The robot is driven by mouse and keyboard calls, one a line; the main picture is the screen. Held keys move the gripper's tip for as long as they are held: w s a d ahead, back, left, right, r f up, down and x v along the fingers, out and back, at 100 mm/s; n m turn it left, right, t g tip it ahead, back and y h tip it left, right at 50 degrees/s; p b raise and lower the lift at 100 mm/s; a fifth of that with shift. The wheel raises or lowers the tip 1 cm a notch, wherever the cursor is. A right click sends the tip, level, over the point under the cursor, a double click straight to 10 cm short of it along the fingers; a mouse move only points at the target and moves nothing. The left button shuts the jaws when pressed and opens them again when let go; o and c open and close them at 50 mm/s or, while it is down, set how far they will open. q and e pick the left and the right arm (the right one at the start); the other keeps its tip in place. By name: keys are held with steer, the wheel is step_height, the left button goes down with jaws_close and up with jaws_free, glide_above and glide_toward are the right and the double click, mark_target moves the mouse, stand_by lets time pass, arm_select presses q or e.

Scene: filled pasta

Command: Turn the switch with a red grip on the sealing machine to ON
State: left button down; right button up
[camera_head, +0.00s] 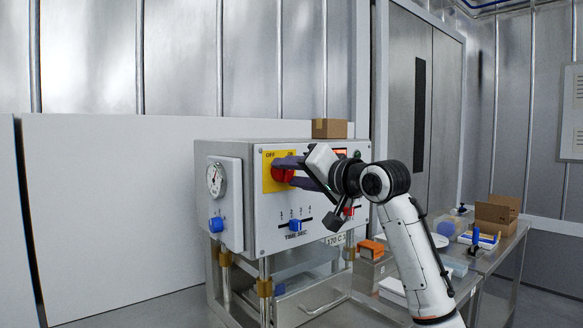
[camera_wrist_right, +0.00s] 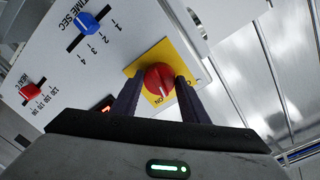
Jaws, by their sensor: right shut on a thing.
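The sealing machine (camera_head: 255,215) is a white box on metal legs. Its red-grip switch (camera_head: 281,174) sits on a yellow plate (camera_head: 268,184) marked OFF at upper left and ON at upper right. The right gripper (camera_head: 286,170) has its dark fingers on the switch, partly hiding it. In the right wrist view the red grip (camera_wrist_right: 158,78) lies between the two fingers of the right gripper (camera_wrist_right: 158,82). A white mark on the grip points down near the ON lettering; its exact setting is hard to tell. The left gripper is out of view.
A blue TIME SEC slider (camera_head: 295,225) sits below the switch, and a gauge (camera_head: 215,179) is on the side panel. A side table at right holds an open box (camera_head: 497,214) and small items.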

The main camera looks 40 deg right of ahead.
steer(key=m, duration=0.2)
steer(key=shift+m, duration=0.4)
steer(key=shift+m+y, duration=0.3)
steer(key=shift+m, duration=1.5)
steer(key=shift+r, duration=0.1)
steer(key=o, duration=1.1)
steer(key=shift+c, duration=0.2)
steer(key=s+b, duration=0.2)
steer(key=s, duration=0.8)
steer(key=shift+s+d+r, duration=0.15)
steer(key=shift+d+r, duration=0.2)
steer(key=shift+d, duration=0.1)
